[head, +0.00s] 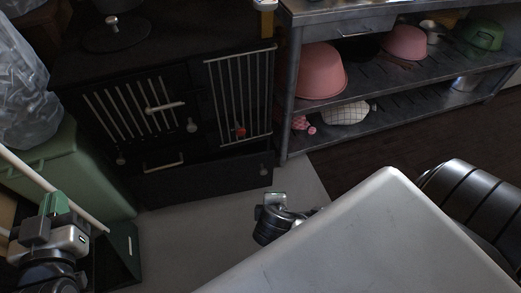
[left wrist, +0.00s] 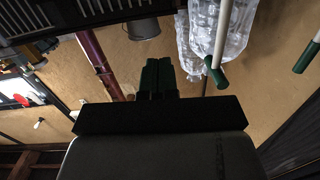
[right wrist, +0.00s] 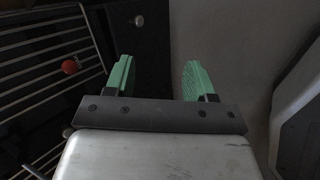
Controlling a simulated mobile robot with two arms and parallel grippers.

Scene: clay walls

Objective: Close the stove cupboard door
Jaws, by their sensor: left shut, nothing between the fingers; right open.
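The black stove (head: 150,190) stands at the back left in the head view. Its front has a slatted panel with a bar handle (head: 165,107) and, to the right, a barred cupboard door (head: 240,95) with a red piece (head: 240,132) low on it. I cannot tell how far this door stands open. My right gripper (head: 274,200) is low, in front of the stove's right corner. In the right wrist view it is open (right wrist: 159,78) and empty, with bars and the red piece (right wrist: 69,66) to its left. My left gripper (head: 54,204) is shut and empty at far left (left wrist: 158,78).
A green bin (head: 75,165) with a clear plastic bag (head: 25,85) stands left of the stove. A metal shelf (head: 380,85) with pink bowls (head: 318,72) is at the right. Grey floor (head: 190,230) lies open before the stove. A pale pole runs near my left gripper.

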